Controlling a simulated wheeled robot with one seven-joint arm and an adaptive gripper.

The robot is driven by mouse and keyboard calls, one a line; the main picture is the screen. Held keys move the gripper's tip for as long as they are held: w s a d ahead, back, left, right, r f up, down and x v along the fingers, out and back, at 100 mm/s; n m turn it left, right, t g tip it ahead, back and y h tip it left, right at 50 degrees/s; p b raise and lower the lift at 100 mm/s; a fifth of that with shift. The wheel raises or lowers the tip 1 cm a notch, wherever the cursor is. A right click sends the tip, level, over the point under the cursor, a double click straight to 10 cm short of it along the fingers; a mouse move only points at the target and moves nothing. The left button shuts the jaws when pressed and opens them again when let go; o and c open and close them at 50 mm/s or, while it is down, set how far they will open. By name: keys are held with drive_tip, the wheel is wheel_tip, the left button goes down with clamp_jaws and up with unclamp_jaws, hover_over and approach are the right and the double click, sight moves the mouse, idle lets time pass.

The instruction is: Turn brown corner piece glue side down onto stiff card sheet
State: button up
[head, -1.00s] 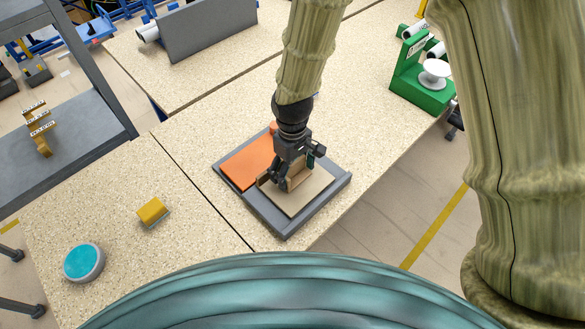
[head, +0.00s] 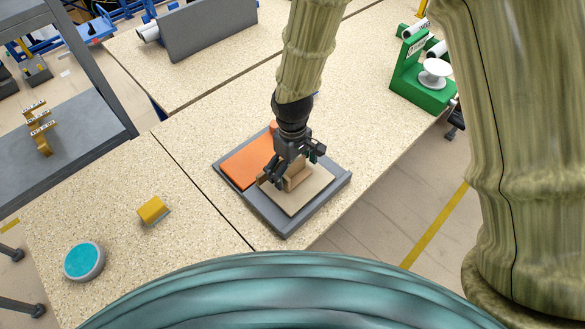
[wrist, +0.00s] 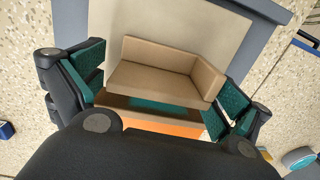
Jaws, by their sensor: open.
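The brown corner piece (head: 299,174) is on or just over the beige stiff card sheet (head: 303,203); exact contact is hard to tell. In the wrist view the corner piece (wrist: 160,80) shows a broad face with raised walls at its back and right. A brown strip with a teal band shows along its near side; I cannot tell whether the band is glue. My gripper (head: 288,178) is over the sheet, pointing down. In the wrist view its teal-padded fingers stand apart on either side of the piece, with a gap visible at the left.
The sheet lies in a grey tray (head: 285,229) beside an orange pad (head: 241,166). A yellow block (head: 152,209) and a round teal-topped pad (head: 84,260) stand at left. A green stand (head: 419,88) is at right. The table between is clear.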

wheel_tip(320, 180, up, 12)
drive_tip(key=shift+w, duration=0.4)
drive_tip(key=shift+f, duration=0.1)
idle(0.4)
